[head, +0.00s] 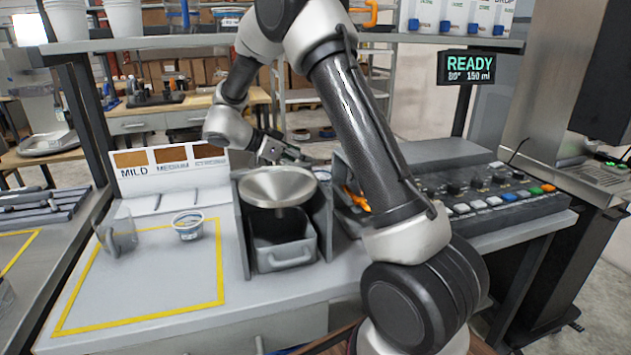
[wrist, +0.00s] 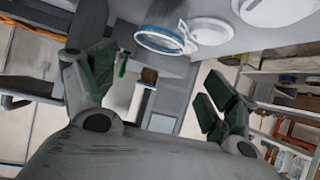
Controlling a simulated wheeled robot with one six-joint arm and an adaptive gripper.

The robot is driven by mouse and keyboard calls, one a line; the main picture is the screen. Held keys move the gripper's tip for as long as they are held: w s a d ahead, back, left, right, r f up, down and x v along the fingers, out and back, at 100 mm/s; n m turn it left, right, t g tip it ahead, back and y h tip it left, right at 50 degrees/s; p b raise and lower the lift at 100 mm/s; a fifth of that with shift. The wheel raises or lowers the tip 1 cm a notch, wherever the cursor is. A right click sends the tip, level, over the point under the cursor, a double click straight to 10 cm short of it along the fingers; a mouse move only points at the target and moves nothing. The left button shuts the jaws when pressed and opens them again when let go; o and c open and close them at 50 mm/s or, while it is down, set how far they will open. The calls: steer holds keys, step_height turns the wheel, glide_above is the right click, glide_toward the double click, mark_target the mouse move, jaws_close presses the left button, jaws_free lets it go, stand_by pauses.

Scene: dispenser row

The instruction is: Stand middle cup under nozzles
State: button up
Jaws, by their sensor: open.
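A small clear cup (head: 187,226) with a printed band stands upright on the counter in the head view. A clear handled jug (head: 118,236) stands to its left. I cannot tell which cup is the middle one. My gripper (head: 288,153) is behind and above the metal funnel (head: 278,186), to the right of the small cup and apart from it. In the wrist view my gripper (wrist: 158,95) has its fingers spread, with nothing between them. A clear round thing with a blue rim (wrist: 163,40) lies beyond the fingers; I cannot tell what it is. No nozzles can be made out for certain.
The funnel stands over a grey drawer bin (head: 286,256). A yellow outline (head: 137,320) marks mostly bare counter. A sign panel (head: 170,168) reads MILD and MEDIUM. A button console (head: 490,190) is at the right, below a READY display (head: 466,68). White cups (head: 122,18) stand on the shelf.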

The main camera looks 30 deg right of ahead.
steer(key=s+d+r+n+t+y, duration=0.1)
steer(key=s+r+n+t+y, duration=0.2)
steer(key=r+n+t, duration=0.15)
step_height(320, 180, down, 8)
steer(key=shift+r, duration=0.15)
steer(key=shift+x, duration=3.7)
steer(key=shift+s+d, duration=0.1)
steer(key=c, duration=0.9)
steer(key=shift+c, duration=0.5)
steer(key=shift+r, duration=0.1)
